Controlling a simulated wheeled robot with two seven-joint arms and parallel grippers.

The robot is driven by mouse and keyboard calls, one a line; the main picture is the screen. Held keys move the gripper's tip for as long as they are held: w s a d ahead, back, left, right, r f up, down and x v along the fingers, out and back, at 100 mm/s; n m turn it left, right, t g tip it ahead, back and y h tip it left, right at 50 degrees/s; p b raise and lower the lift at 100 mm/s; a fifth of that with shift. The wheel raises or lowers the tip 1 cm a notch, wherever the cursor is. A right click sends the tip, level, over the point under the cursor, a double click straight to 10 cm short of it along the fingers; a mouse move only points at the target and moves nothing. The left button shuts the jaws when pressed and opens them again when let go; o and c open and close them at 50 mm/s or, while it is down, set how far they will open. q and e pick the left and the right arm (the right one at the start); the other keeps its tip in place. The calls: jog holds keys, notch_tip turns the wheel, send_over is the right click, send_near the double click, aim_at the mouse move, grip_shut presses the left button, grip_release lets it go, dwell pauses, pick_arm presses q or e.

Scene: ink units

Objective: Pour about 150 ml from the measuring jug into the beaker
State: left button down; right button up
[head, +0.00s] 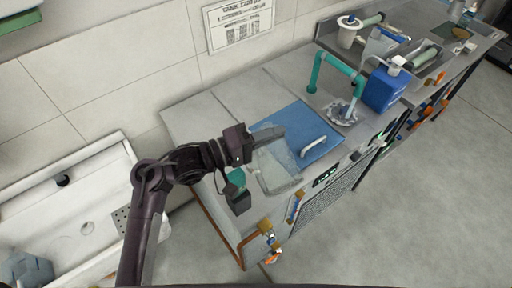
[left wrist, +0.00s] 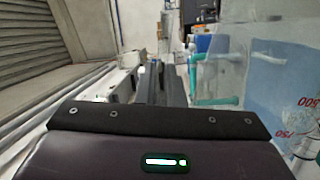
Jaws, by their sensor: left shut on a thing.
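My left gripper (head: 268,136) reaches in from the left over the counter and is shut on the clear measuring jug (head: 278,172). The jug hangs in front of the fingers, and its contents are hard to make out. In the left wrist view the jug (left wrist: 285,100) fills the right side, with red marks such as 500 and 750. I cannot tell how far it is tilted. I cannot pick out the beaker for sure; it may be hidden or blurred behind the jug. My right gripper is not in view.
A blue panel with a white handle (head: 313,147) lies behind the jug. A teal pipe (head: 335,68) and a blue canister (head: 383,90) stand farther right. A small dark-and-teal item (head: 240,197) is at the near left edge. A white sink (head: 85,215) is at left.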

aim_at(279, 150)
pick_arm(q)
jog(key=shift+w+a+f+n+p, duration=0.1)
jog(key=shift+w+a+n+p, duration=0.1)
jog(key=shift+w+n+p, duration=0.35)
dwell(0.4)
